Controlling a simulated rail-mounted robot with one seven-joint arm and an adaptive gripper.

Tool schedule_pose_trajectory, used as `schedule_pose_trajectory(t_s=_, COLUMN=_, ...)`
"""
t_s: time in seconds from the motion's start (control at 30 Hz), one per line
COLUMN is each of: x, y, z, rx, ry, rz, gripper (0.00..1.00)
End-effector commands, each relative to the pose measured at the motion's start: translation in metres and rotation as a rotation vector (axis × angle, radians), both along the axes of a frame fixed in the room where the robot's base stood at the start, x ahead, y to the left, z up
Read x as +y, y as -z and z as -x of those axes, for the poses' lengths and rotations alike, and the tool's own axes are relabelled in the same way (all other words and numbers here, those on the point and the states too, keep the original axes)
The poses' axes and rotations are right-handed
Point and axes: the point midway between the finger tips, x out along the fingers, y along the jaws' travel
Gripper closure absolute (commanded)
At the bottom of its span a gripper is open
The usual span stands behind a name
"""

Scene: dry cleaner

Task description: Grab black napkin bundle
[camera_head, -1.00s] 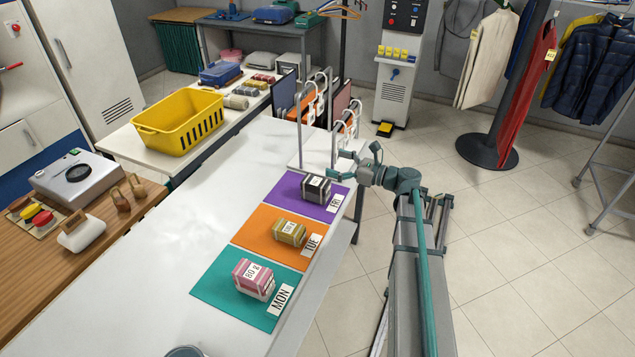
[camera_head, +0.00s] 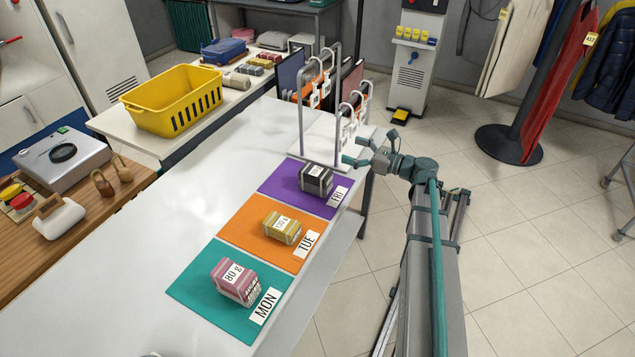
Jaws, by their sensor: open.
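The black napkin bundle (camera_head: 316,180) sits on the purple mat (camera_head: 285,189) labelled FRI, at the far end of the mat row on the white table. It has a pale label band. My gripper (camera_head: 359,150) is open and empty, to the right of the bundle and farther back, by the table's right edge. Its fingers point left and are apart from the bundle. No part of the bundle's top is hidden.
A yellow bundle (camera_head: 282,229) is on the orange TUE mat (camera_head: 244,227); a pink bundle (camera_head: 236,282) is on the teal MON mat (camera_head: 192,287). A metal rack (camera_head: 303,120) with tags stands just behind the purple mat. The table's left side is clear.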

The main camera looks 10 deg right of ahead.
Motion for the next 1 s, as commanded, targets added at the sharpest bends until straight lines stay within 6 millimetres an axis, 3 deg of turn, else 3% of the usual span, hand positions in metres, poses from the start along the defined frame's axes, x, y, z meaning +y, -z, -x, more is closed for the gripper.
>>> schedule_pose_trajectory(t_s=0.03, x=0.000, y=0.023, z=0.000, rx=0.000, ry=0.000, rz=0.000, gripper=0.06)
schedule_pose_trajectory(t_s=0.2, x=0.000, y=0.073, z=0.000, rx=0.000, ry=0.000, rz=0.000, gripper=0.06)
schedule_pose_trajectory(t_s=0.43, x=0.000, y=0.124, z=0.000, rx=0.000, ry=0.000, rz=0.000, gripper=0.06)
schedule_pose_trajectory(t_s=0.73, x=0.004, y=0.139, z=-0.004, rx=0.000, ry=-0.001, rz=0.000, gripper=0.06)
schedule_pose_trajectory(t_s=1.0, x=0.031, y=0.138, z=-0.026, rx=0.001, ry=-0.002, rz=-0.001, gripper=0.06)
